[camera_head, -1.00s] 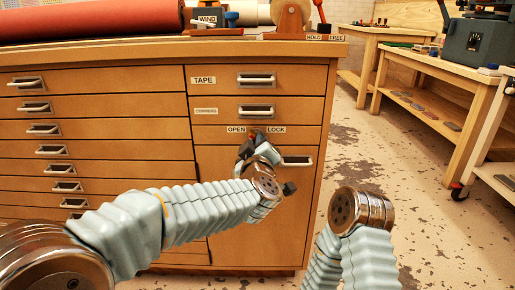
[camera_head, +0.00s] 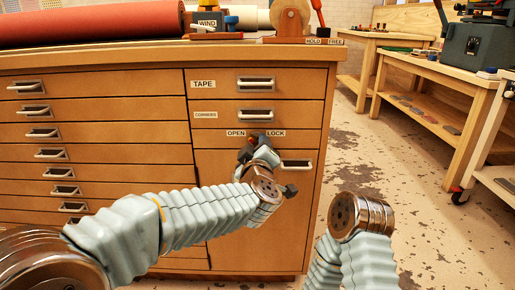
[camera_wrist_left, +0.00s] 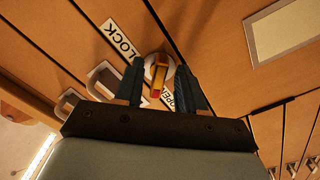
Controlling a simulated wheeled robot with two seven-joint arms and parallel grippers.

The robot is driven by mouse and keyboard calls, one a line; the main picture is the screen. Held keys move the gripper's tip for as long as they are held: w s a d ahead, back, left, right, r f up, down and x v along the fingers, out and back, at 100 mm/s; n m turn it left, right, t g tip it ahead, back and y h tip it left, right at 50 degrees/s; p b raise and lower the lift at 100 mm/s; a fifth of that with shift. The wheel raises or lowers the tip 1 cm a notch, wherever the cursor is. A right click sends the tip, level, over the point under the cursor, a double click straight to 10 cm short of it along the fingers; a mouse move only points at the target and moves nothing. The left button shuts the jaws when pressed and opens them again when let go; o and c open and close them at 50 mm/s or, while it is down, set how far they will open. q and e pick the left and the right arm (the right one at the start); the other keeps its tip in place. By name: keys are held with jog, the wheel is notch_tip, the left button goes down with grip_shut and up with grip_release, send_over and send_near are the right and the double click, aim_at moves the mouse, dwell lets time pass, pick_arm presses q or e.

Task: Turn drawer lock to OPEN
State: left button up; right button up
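The drawer lock is a small lever (camera_wrist_left: 159,75), yellow and red, on a pale round base in the left wrist view. It lies between the LOCK label (camera_wrist_left: 120,39) and the partly covered OPEN label (camera_wrist_left: 172,102). My left gripper (camera_wrist_left: 159,68) is open, with one dark finger on each side of the lever and visible gaps between. In the head view my left gripper (camera_head: 258,143) is up against the cabinet front, below and between the OPEN label (camera_head: 236,133) and LOCK label (camera_head: 275,133), hiding most of the lock. My right gripper is out of view.
The wooden cabinet (camera_head: 95,110) has a left column of wide drawers, with TAPE and CORNERS drawers at right. A drawer handle (camera_head: 296,165) sits just right of my left gripper. A red roll (camera_head: 90,20) lies on top. Open floor (camera_head: 430,230) lies to the right.

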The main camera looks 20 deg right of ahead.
pick_arm(q)
jog(key=v, duration=1.3)
jog(key=shift+s, duration=0.4)
jog(key=shift+a, duration=0.1)
